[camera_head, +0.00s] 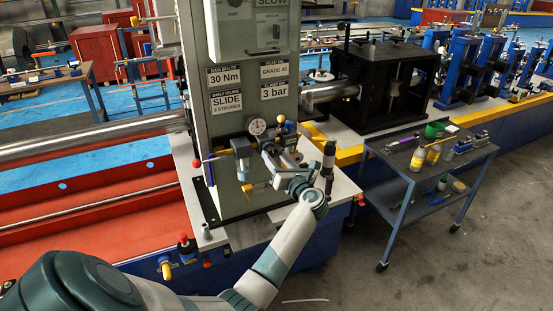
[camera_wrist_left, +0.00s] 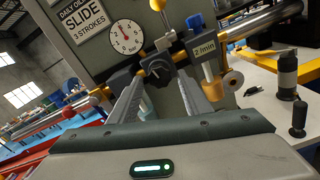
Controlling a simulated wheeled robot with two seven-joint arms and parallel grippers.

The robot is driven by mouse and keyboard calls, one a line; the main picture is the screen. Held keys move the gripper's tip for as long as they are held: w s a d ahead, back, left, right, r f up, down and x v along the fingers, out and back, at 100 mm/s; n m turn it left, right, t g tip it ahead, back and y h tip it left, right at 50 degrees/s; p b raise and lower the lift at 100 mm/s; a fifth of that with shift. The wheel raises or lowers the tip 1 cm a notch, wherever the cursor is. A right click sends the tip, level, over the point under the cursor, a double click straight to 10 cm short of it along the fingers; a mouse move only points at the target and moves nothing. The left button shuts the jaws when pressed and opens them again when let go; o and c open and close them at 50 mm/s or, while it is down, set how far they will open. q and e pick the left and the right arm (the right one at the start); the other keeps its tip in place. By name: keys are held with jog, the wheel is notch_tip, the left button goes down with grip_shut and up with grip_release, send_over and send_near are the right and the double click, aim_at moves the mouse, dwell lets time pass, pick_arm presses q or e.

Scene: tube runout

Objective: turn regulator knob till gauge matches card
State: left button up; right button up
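The round white gauge (camera_head: 257,126) is on the grey panel; in the left wrist view its dial (camera_wrist_left: 126,36) shows, but its reading is too small to tell. The "3 bar" card (camera_head: 274,90) is on the panel above and right of the gauge. The dark regulator knob (camera_wrist_left: 157,68) is below and right of the gauge in the left wrist view. My left gripper (camera_wrist_left: 160,80) is open and faces the knob, its fingers to either side; I cannot tell whether they touch it. In the head view my left gripper (camera_head: 283,172) is beside the fittings below the panel. My right gripper is out of view.
A yellow-ball lever (camera_wrist_left: 160,8) and a "2 l/min" fitting (camera_wrist_left: 204,50) stand close by the knob. A black cylinder (camera_wrist_left: 287,72) stands on the white top at right. A cart (camera_head: 425,165) with bottles is further right. Open floor lies at the lower right.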

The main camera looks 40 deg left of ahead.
pick_arm(q)
jog(key=shift+v, duration=1.05)
